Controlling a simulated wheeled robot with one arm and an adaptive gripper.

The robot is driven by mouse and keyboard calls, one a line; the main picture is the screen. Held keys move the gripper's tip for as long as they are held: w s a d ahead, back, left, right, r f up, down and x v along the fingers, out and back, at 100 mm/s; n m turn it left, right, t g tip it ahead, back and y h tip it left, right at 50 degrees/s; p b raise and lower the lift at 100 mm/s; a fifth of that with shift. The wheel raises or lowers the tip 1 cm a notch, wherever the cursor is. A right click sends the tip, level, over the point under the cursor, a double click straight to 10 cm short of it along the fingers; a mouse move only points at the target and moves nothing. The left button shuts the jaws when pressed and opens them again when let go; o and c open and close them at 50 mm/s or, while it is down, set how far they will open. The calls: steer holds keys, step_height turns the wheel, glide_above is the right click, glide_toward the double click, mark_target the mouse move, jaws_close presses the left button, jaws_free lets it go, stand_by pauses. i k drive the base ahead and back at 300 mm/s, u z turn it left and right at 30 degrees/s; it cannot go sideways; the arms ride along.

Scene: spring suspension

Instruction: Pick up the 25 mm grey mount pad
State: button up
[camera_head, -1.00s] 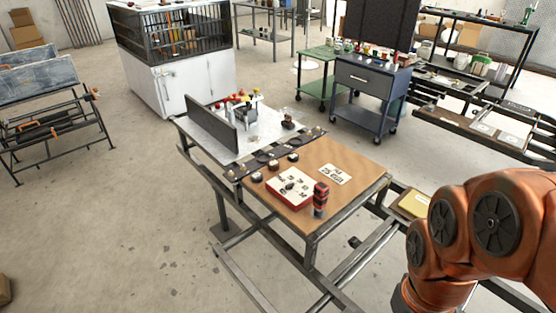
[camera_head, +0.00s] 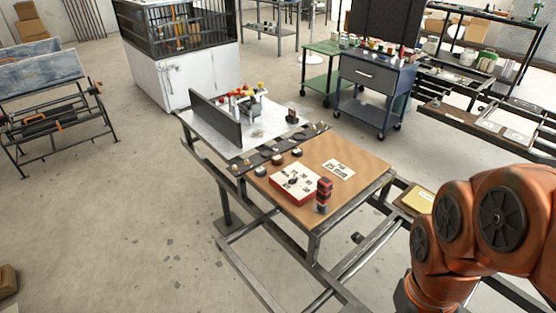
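Several small round pads stand in a row along the dark strip across the workbench (camera_head: 370,165). One dark pad with a light top (camera_head: 277,160) is near the middle of the row, and another (camera_head: 297,152) is to its right. They are too small here to tell which is the 25 mm grey mount pad. A white card (camera_head: 338,168) on the brown bench top bears black print that seems to read "25 mm". My orange arm (camera_head: 470,230) fills the lower right. My gripper is not in view.
A red-edged white box (camera_head: 295,184) and a red and black upright tool (camera_head: 324,194) stand on the bench's brown part. A grey upright plate (camera_head: 215,117) and a fixture stand on the pale part. A blue drawer cart (camera_head: 370,78) is behind.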

mark_target(259, 171)
steer(key=u, duration=0.5)
steer(key=k, duration=1.15)
steer(key=u, duration=1.1)
steer(key=i, duration=0.7)
steer(key=u, duration=0.45)
steer(key=i, duration=3.4)
steer(key=z, duration=1.6)
steer(key=i, duration=0.85)
steer(key=z, duration=1.2)
steer(key=i, duration=0.3)
steer(key=z, duration=0.1)
